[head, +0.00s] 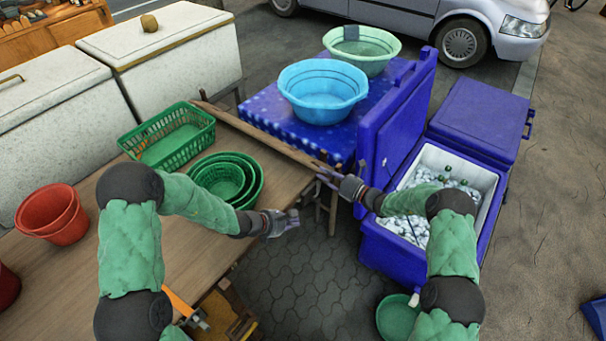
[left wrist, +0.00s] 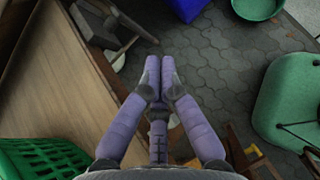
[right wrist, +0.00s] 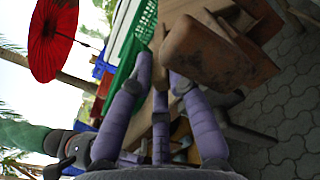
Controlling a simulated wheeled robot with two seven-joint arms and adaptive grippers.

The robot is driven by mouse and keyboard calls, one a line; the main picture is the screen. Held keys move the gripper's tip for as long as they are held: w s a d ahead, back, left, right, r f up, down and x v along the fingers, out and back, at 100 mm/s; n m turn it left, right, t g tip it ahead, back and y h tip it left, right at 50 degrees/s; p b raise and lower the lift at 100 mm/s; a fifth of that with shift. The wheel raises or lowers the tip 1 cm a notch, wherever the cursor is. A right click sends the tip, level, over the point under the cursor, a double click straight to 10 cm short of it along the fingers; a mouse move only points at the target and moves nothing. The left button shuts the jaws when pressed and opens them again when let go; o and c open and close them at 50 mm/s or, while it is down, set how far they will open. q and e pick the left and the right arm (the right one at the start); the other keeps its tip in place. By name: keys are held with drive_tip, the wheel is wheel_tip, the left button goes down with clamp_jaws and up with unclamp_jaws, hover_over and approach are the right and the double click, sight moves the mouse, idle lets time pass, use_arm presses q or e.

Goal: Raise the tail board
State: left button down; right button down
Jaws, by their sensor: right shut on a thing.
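The tail board (head: 262,134) is a long brown wooden strip along the far end of the wooden table (head: 110,205) in the head view. Its near end meets my right gripper (head: 326,174), which is shut on it. My left gripper (head: 292,220) hangs just off the table's right edge, below the right one. In the left wrist view its fingertips (left wrist: 160,75) are together with nothing visible between them.
Green tubs (head: 228,180) and a green basket (head: 168,140) sit on the table near the board. Beyond it stands a blue-covered table with a blue basin (head: 322,90). An open blue cooler (head: 375,245) is at the right.

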use_arm(q)
drive_tip(key=w+r+n+t, duration=0.1)
drive_tip(key=w+r, duration=0.1)
drive_tip(key=w, duration=0.1)
drive_tip(key=w+a+r+n+t, duration=0.1)
drive_tip(key=w+r+t, duration=0.1)
drive_tip(key=w, duration=0.2)
drive_tip(key=w+a+r+n+t, duration=0.1)
drive_tip(key=w+r+n+t, duration=0.1)
drive_tip(key=w+r, duration=0.1)
drive_tip(key=shift+w, duration=0.5)
use_arm(e)
drive_tip(key=shift+f, duration=0.15)
use_arm(q)
drive_tip(key=x, duration=0.9)
drive_tip(key=shift+w+d+f, duration=0.15)
drive_tip(key=shift+w+f, duration=0.05)
drive_tip(key=shift+w, duration=0.05)
drive_tip(key=shift+w+r, duration=0.1)
drive_tip(key=shift+w+d+r, duration=0.25)
drive_tip(key=shift+w+r, duration=0.1)
drive_tip(key=shift+r, duration=0.35)
use_arm(e)
drive_tip(key=c, duration=1.2)
unclamp_jaws()
drive_tip(key=shift+c, duration=0.2)
use_arm(q)
drive_tip(key=shift+d, duration=0.1)
